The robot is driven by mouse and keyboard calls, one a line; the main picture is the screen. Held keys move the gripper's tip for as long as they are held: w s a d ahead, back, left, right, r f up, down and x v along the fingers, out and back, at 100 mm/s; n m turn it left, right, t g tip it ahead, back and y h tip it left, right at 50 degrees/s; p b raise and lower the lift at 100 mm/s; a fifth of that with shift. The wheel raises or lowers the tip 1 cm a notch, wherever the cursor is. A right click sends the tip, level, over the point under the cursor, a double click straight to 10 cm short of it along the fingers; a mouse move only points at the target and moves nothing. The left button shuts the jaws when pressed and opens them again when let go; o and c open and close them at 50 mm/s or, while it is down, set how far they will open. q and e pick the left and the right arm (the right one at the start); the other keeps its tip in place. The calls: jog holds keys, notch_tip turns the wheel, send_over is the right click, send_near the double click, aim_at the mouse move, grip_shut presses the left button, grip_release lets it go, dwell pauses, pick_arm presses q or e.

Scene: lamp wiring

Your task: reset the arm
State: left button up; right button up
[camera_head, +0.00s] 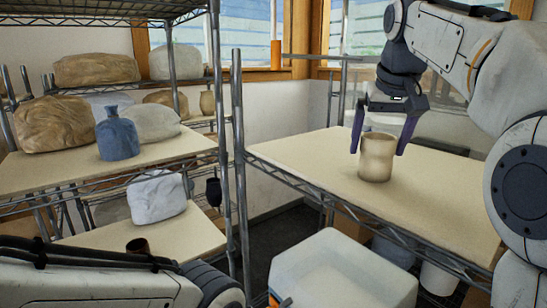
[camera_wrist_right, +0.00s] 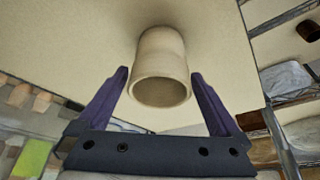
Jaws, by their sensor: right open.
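My right gripper (camera_head: 380,147) is open, with its purple fingers on either side of a beige cup (camera_head: 377,168) on the right shelf. In the right wrist view the cup (camera_wrist_right: 160,68) stands between and beyond the open fingertips (camera_wrist_right: 160,75), with a gap visible on both sides. The cup stands upright on the board. My left arm (camera_head: 90,285) shows at the bottom left of the head view; its gripper is not in view.
The right shelf board (camera_head: 440,205) is otherwise mostly clear. The left rack carries a blue bottle (camera_head: 118,135), wrapped lumps (camera_head: 55,122) and a white bag (camera_head: 157,197). A white bin (camera_head: 335,262) stands below, between the racks. A metal post (camera_head: 238,150) rises beside the right shelf.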

aim_at(377, 158)
jog(key=shift+f, duration=0.15)
jog(key=shift+s+f, duration=0.1)
jog(key=shift+f, duration=1.25)
jog(key=d+p+v, duration=0.1)
jog(key=v, duration=1)
jog(key=x, duration=0.7)
jog(key=a+b+x, duration=0.1)
jog(key=x, duration=0.3)
jog(key=shift+f, duration=0.1)
notch_tip(377, 158, up, 3)
jog(key=shift+r, duration=0.55)
jog(key=shift+s+d+r, duration=0.25)
jog(key=shift+s, duration=0.25)
jog(key=shift+s+d+r, duration=0.1)
jog(key=shift+s+r, duration=0.15)
jog(key=shift+s, duration=0.15)
